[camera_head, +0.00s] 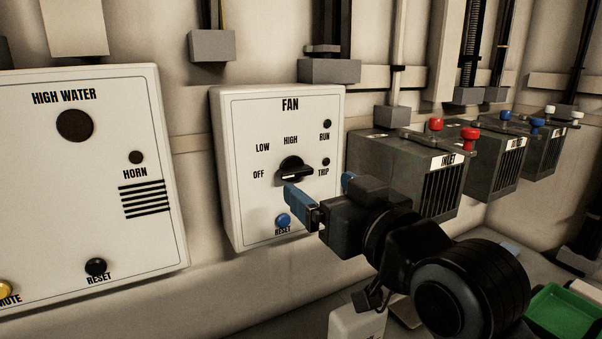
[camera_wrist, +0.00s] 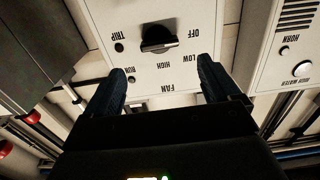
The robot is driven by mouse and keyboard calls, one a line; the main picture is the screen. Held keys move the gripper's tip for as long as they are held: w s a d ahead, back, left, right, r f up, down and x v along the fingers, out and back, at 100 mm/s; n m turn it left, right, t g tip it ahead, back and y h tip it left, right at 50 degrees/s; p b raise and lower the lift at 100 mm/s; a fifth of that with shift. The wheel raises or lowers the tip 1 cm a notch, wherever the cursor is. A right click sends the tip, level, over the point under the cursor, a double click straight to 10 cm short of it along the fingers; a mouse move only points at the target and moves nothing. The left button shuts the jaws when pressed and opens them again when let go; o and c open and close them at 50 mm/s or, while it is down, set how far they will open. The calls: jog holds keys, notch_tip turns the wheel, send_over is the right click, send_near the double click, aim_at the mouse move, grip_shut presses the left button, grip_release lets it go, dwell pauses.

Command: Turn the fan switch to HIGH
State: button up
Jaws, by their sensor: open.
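The fan switch (camera_head: 291,168) is a black rotary knob in the middle of the white FAN panel (camera_head: 236,130). Its white mark points left, toward OFF; the HIGH label sits above the knob. The switch also shows in the wrist view (camera_wrist: 158,39), upside down, with its mark toward OFF. My gripper (camera_head: 319,184) is open and empty, with blue fingers spread in front of the panel. In the head view it is below and right of the knob. In the wrist view the knob lies between and beyond the fingertips (camera_wrist: 160,74), seemingly apart from them.
A blue RESET button (camera_head: 283,220) sits below the switch, near my left finger. A HIGH WATER panel (camera_head: 70,180) hangs at left. Grey boxes (camera_head: 410,165) with red and blue valves stand at right. A green tray (camera_head: 565,312) is at lower right.

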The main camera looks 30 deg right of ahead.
aim_at(299, 172)
jog(key=shift+w+p, duration=0.35)
jog(key=shift+w, duration=3.55)
jog(key=shift+c, duration=0.4)
jog(key=c, duration=1)
